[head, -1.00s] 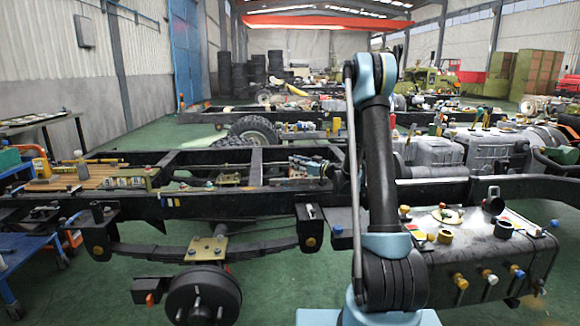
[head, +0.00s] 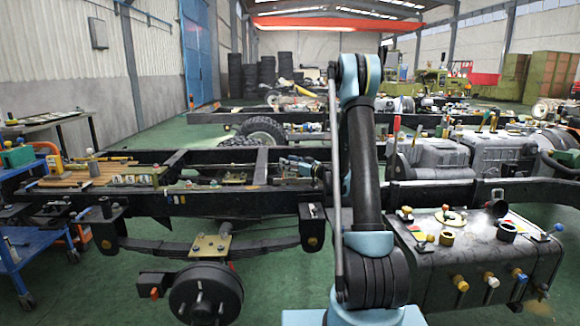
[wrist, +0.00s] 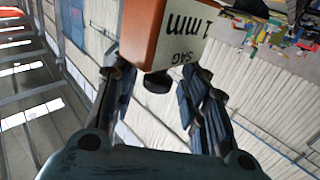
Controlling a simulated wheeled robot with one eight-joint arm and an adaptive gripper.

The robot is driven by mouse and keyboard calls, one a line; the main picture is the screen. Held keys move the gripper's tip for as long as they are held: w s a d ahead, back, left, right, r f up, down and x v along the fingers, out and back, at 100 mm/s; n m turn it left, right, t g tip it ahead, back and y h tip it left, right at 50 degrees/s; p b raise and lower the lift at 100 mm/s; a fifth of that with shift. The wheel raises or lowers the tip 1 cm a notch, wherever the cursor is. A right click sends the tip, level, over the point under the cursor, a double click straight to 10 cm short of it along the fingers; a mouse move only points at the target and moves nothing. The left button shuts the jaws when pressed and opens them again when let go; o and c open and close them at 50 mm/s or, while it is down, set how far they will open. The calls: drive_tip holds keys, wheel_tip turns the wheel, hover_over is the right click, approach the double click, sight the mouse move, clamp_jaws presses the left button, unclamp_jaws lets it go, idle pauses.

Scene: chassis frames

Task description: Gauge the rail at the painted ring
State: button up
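In the wrist view an orange and white block (wrist: 168,35) marked "1 mm" and "SAG" sits between the fingertips of my gripper (wrist: 160,75). In the head view the long dark chassis rail (head: 270,200) runs across the middle.
A leaf spring (head: 160,247) and hub (head: 205,293) hang below the rail at left. A dark tank (head: 480,265) with caps and knobs stands at right. A blue trolley (head: 35,250) is at far left. Loose parts lie along the rail top.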

drive_tip(key=shift+d, duration=0.15)
drive_tip(key=shift+s+d, duration=0.1)
drive_tip(key=shift+d, duration=0.05)
drive_tip(key=v, duration=1.1)
drive_tip(key=shift+s, duration=0.25)
drive_tip(key=s+a+r+m+g+h, duration=0.1)
drive_tip(key=s+a+m+g+h, duration=0.15)
drive_tip(key=s, duration=0.85)
drive_tip(key=s+a+m+g+h, duration=0.1)
drive_tip(key=s+a+g+h, duration=0.2)
drive_tip(key=s, duration=0.7)
drive_tip(key=s+d+f+m+g+h, duration=0.2)
drive_tip(key=s+d, duration=0.4)
drive_tip(key=s, duration=0.7)
drive_tip(key=s+d+f+m+g+h, duration=0.2)
drive_tip(key=s+d+f+m+h, duration=0.2)
drive_tip(key=s, duration=0.9)
drive_tip(key=d+f+h, duration=0.2)
drive_tip(key=d, duration=0.1)
drive_tip(key=shift+s+d+f, duration=0.15)
drive_tip(key=shift+s+d, duration=0.05)
drive_tip(key=shift+s, duration=0.2)
